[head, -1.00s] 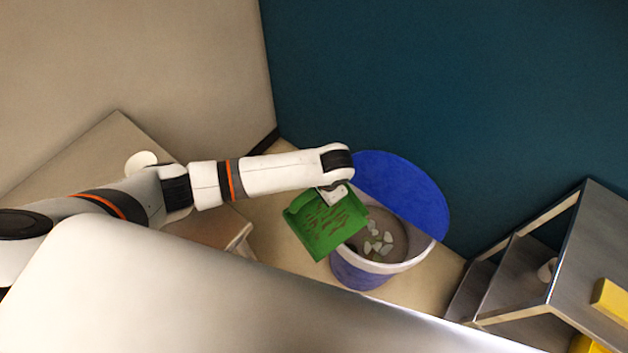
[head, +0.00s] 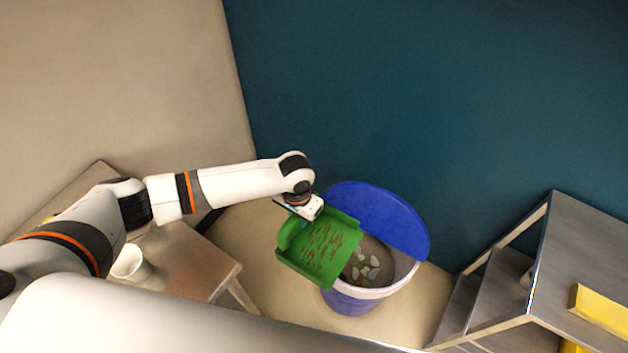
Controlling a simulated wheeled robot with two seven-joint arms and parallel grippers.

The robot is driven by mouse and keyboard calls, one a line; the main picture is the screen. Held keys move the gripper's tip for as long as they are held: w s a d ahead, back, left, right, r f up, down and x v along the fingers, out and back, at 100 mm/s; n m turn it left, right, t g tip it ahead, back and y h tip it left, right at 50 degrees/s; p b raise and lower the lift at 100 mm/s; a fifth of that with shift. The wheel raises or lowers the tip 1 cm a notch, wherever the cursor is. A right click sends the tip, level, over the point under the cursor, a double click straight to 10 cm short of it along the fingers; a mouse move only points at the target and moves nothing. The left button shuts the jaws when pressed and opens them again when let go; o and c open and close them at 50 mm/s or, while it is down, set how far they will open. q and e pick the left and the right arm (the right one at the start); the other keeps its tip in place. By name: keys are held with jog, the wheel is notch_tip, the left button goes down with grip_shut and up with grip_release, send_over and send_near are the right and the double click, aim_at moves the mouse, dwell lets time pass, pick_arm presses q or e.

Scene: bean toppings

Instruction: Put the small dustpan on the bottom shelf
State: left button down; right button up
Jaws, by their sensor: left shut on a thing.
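The small green dustpan (head: 318,247) is in the middle of the head view, with several thin brown bits lying on it. It is held over the left part of the bin's opening. My left gripper (head: 303,210) is shut on the dustpan at its upper edge; the fingertips are mostly hidden. A metal shelf unit (head: 575,245) with several levels stands at the right; its lowest part is cut off or hidden. My right gripper is not in view.
A blue bin (head: 358,301) with a raised blue lid (head: 380,215) holds several pale pieces. A yellow object (head: 600,308) lies on the shelf unit's top. A table (head: 190,262) with a white cup (head: 130,262) is at the left. Floor shows between bin and shelf.

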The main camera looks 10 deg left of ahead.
pick_arm(q)
jog(key=r, duration=0.3)
jog(key=s+a+r+n+b, duration=0.1)
jog(key=r, duration=0.2)
jog(key=s+r+n, duration=0.1)
jog(key=r, duration=0.3)
jog(key=shift+a+r, duration=0.1)
jog(key=shift+a, duration=0.15)
jog(key=s+a+r+n, duration=0.1)
jog(key=s+a+r, duration=0.1)
jog(key=r, duration=0.3)
jog(key=s+a+r+n+b, duration=0.1)
jog(key=s+a+r, duration=0.1)
jog(key=s+r, duration=0.2)
jog(key=shift+r, duration=0.85)
jog(key=shift+a, duration=0.15)
